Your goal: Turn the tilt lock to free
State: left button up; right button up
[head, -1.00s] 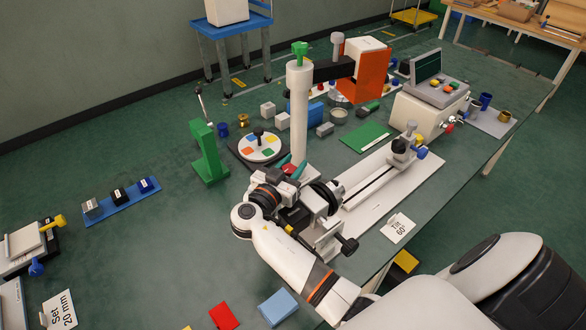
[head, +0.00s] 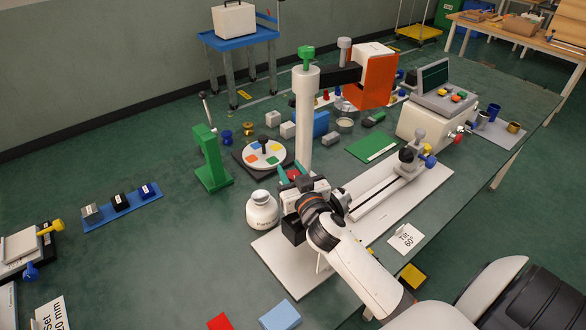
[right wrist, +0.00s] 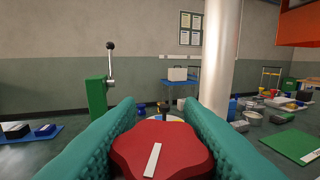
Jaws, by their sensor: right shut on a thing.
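A red lobed knob (right wrist: 160,155) with a white pointer bar fills the low middle of the right wrist view. The bar leans slightly right of upright. My right gripper (right wrist: 162,125) has a teal finger on each side of the knob and is shut on it. In the head view the red knob (head: 293,174) is mostly hidden by the gripper (head: 290,178), low beside the white column (head: 304,125). No label for lock or free is readable near the knob. A card reading "Tilt 60°" (head: 405,238) lies on the bench. My left gripper is not in view.
A white jar (head: 262,210) stands just left of my right wrist. A green stand (head: 210,160) and a disc with coloured patches (head: 263,153) are behind it. The column carries a black arm with an orange head (head: 368,80). A white rail plate (head: 425,188) lies to the right.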

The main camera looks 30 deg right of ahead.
jog(key=n+y, duration=0.1)
jog(key=y+p, duration=0.1)
jog(key=n+y, duration=0.1)
jog(key=y, duration=0.1)
jog(key=shift+r+n+p, duration=0.25)
jog(key=shift+n+p, duration=0.05)
jog(key=shift+p, duration=0.1)
jog(key=shift+a+f+n+y+p, duration=0.15)
jog(key=shift+n+y+p, duration=0.25)
jog(key=shift+n+y, duration=0.45)
jog(key=shift+a+n+y+p, duration=0.2)
jog(key=shift+n+y+p, duration=0.3)
jog(key=shift+y, duration=0.95)
jog(key=o, duration=1)
jog(key=shift+w+a+f, duration=0.1)
jog(key=shift+w+f, duration=0.05)
jog(key=b+v, duration=0.1)
jog(key=v, duration=1.1)
jog(key=shift+r+b, duration=0.25)
jog(key=shift+b, duration=0.1)
